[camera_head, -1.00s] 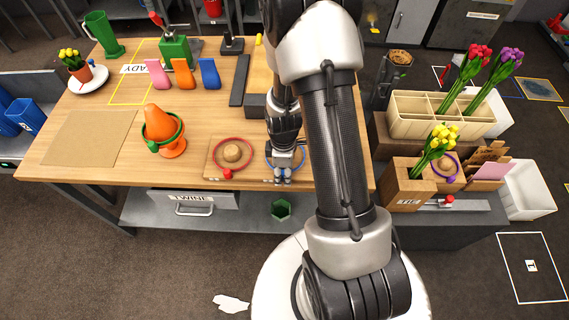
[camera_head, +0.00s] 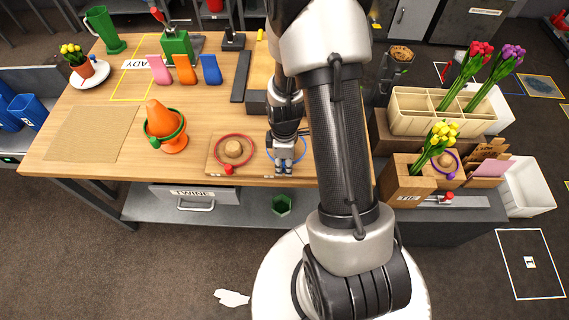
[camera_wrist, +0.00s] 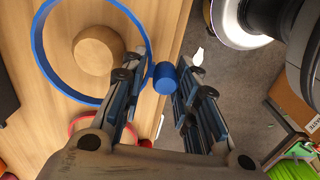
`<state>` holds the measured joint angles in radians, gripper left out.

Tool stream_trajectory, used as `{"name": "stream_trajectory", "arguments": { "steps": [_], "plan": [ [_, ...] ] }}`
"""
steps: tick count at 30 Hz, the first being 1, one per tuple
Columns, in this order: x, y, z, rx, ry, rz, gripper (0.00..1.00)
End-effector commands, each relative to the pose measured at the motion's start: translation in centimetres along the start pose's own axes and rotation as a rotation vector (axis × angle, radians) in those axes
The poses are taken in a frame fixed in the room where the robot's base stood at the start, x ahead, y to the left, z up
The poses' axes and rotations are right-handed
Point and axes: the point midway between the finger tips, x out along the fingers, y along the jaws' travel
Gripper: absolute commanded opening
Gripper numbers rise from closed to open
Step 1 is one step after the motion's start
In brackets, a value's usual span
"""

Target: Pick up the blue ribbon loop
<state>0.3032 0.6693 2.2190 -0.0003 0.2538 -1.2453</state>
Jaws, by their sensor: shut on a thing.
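The blue ribbon loop is a thin blue ring (camera_wrist: 38,45) with a short blue round tab (camera_wrist: 165,78) on its rim. In the wrist view the ring is around a round wooden knob (camera_wrist: 97,50); whether it rests on the board or hangs just above it, I cannot tell. My gripper (camera_wrist: 160,82) has its fingers on either side of the tab and is shut on it. In the head view my gripper (camera_head: 284,170) points down at the table's front edge, and my arm hides part of the blue ring (camera_head: 304,148).
A red loop (camera_head: 217,143) lies around another knob (camera_head: 233,149) just left of my gripper. A wooden box (camera_head: 403,182) with yellow tulips is to the right. The table's front left is mostly clear.

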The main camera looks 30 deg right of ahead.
Motion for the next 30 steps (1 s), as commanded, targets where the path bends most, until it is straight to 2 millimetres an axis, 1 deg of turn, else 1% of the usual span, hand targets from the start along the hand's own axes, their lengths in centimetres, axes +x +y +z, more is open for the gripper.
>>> {"name": "stream_trajectory", "arguments": {
  "steps": [1, 5, 9, 12, 15, 18, 21, 25, 30],
  "plan": [
    [-1.4, 0.1, 0.0, 0.000, 0.001, 0.004, 0.16],
    [-5.0, 0.2, -0.1, 0.000, 0.002, 0.007, 0.16],
    [-9.3, 0.2, -0.1, 0.000, 0.003, 0.008, 0.16],
    [-12.0, 0.1, -0.1, 0.000, 0.002, 0.006, 0.16],
    [-14.2, 0.1, 0.0, 0.000, 0.002, 0.005, 0.16],
    [-15.8, 0.1, 0.0, 0.000, 0.001, 0.003, 0.16],
    [-16.9, 0.1, 0.0, 0.000, 0.001, 0.003, 0.16],
    [-17.5, 0.0, 0.0, 0.000, 0.000, 0.001, 0.16],
    [-17.6, 0.0, 0.0, 0.000, 0.000, 0.001, 0.16]
  ]
}}
